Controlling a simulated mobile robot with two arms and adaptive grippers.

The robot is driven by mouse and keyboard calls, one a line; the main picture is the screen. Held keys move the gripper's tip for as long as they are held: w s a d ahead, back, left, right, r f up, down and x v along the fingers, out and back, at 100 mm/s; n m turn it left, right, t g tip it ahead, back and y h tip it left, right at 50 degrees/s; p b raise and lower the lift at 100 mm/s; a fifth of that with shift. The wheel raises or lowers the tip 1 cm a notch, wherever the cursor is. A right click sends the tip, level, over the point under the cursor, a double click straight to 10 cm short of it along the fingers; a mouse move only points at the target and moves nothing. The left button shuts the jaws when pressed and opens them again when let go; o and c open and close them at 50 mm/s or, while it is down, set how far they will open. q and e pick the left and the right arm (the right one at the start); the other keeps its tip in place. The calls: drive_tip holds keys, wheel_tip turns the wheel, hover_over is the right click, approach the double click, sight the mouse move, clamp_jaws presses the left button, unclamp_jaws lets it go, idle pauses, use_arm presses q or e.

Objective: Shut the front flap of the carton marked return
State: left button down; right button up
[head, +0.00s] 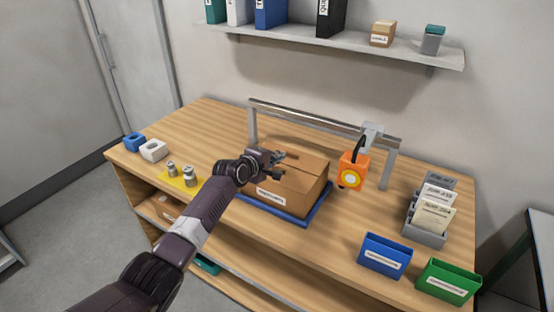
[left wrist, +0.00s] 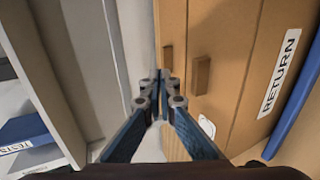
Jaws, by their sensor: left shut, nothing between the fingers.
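The brown carton (head: 307,180) stands on a blue tray (head: 317,213) on the table, with a white label on its front. In the left wrist view the label (left wrist: 281,73) reads RETURN. Its top panels look about flat there, with a seam between them and small brown tabs (left wrist: 201,76) on either side. The front flap (left wrist: 228,50) seems to be the panel on the label side; I cannot tell whether it is fully down. My left gripper (head: 279,165) is shut and empty over the carton's top, hiding part of it; its fingertips (left wrist: 158,80) meet near the seam.
A grey rail (head: 330,119) stands behind the carton, with an orange device (head: 354,171) hanging at its right. Weights (head: 190,175) on a yellow mat are at left. Blue (head: 384,256) and green (head: 448,281) bins and a card rack (head: 424,234) stand at right.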

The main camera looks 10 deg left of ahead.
use_arm(q)
wheel_tip(320, 180, up, 13)
drive_tip(key=s+f+m+g+y, duration=0.2)
drive_tip(key=s+f+m+g, duration=0.5)
drive_tip(key=s+f, duration=1.75)
drive_tip(key=s+a+m+g+y, duration=0.1)
drive_tip(key=s+a+m, duration=0.15)
drive_tip(key=s, duration=0.85)
drive_tip(key=s+a+f+m+y, duration=0.15)
drive_tip(key=s+m, duration=0.25)
drive_tip(key=s, duration=0.6)
drive_tip(key=s+a+m+g, duration=0.1)
drive_tip(key=s+a+m, duration=0.2)
drive_tip(key=s, duration=0.8)
wheel_tip(320, 180, down, 30)
drive_tip(key=s+f+g+b, duration=0.1)
drive_tip(key=b, duration=0.3)
drive_tip(key=s+a+f+g+b, duration=0.1)
drive_tip(key=s+a+f+b, duration=0.1)
drive_tip(key=s+f, duration=1.5)
wheel_tip(320, 180, down, 3)
drive_tip(key=shift+s+a+r+b, duration=0.2)
drive_tip(key=shift+s+b, duration=0.1)
drive_tip(key=shift+b, duration=0.5)
